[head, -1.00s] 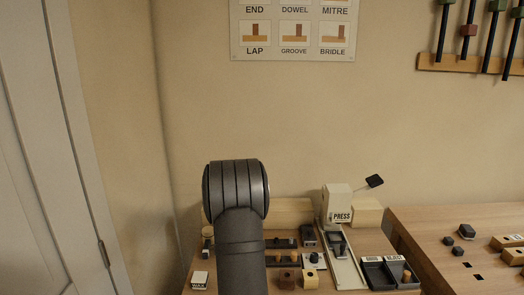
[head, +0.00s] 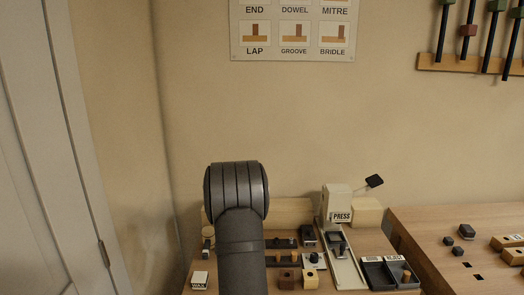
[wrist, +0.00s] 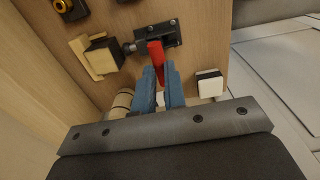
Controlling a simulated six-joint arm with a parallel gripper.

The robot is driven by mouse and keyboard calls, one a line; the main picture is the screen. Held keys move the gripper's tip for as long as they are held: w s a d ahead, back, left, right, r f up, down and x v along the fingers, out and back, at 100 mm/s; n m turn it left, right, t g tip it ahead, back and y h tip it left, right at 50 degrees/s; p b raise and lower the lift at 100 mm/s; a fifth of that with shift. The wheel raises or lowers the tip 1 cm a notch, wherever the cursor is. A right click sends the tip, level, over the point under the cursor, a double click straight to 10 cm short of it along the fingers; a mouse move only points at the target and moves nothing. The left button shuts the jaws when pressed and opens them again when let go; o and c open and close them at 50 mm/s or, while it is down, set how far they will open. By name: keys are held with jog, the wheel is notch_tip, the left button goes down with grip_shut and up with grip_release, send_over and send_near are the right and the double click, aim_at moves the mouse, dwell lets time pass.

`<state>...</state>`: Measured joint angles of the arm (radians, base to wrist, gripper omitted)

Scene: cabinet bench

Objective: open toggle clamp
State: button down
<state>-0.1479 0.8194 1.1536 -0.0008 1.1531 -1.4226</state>
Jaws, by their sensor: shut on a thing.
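The toggle clamp shows in the wrist view. Its dark metal base (wrist: 172,33) is bolted to the wooden board, and its red handle (wrist: 155,52) reaches toward my gripper. My gripper (wrist: 160,72) has blue fingers, which are shut on the red handle. The clamp's dark spindle (wrist: 129,47) points left at a block with a dark face and a pale wooden body (wrist: 104,56), and its tip appears close to it. Contact there is not clear. In the head view my arm stands in front of the clamp and hides it and the gripper.
A white-topped block (wrist: 209,83) lies right of the fingers, near the board's edge. A cream round thing (wrist: 122,102) is close on their left. In the head view a press (head: 337,203), dark trays (head: 378,272) and small blocks stand right of my arm.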

jog(key=c, duration=1.5)
grip_release()
jog(key=shift+f, duration=0.65)
jog(key=shift+r, duration=0.2)
jog(key=shift+r, duration=3.55)
notch_tip(320, 180, down, 7)
jog(key=shift+r, duration=0.15)
jog(key=shift+f, duration=0.25)
jog(key=shift+s, duration=0.25)
